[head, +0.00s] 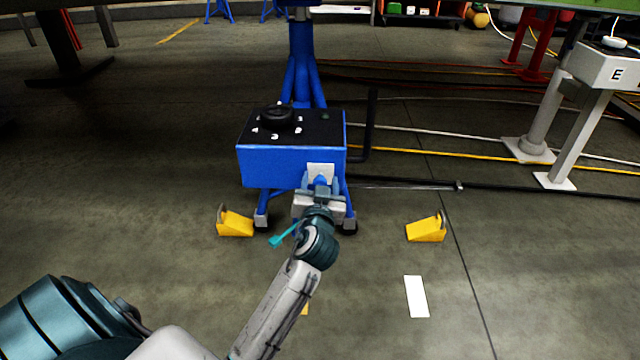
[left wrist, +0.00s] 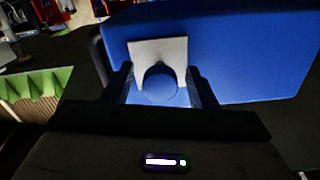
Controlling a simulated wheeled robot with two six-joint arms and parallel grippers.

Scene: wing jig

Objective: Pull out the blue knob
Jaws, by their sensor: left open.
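The blue knob (left wrist: 159,84) sits against a light grey plate (left wrist: 150,49) on the front face of a blue box (head: 270,166). In the head view the knob (head: 320,181) is partly covered by my left gripper (head: 319,188). In the left wrist view my left gripper (left wrist: 162,88) is open, with one finger on each side of the knob. I cannot tell whether the fingers touch it. My right gripper is not in view.
The box has a black top with a black dial (head: 277,117) and stands on a blue stand. Yellow wedges (head: 236,223) and (head: 427,229) lie on the floor to either side. A grey post with a box marked E (head: 612,68) stands at right. Cables cross the floor behind.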

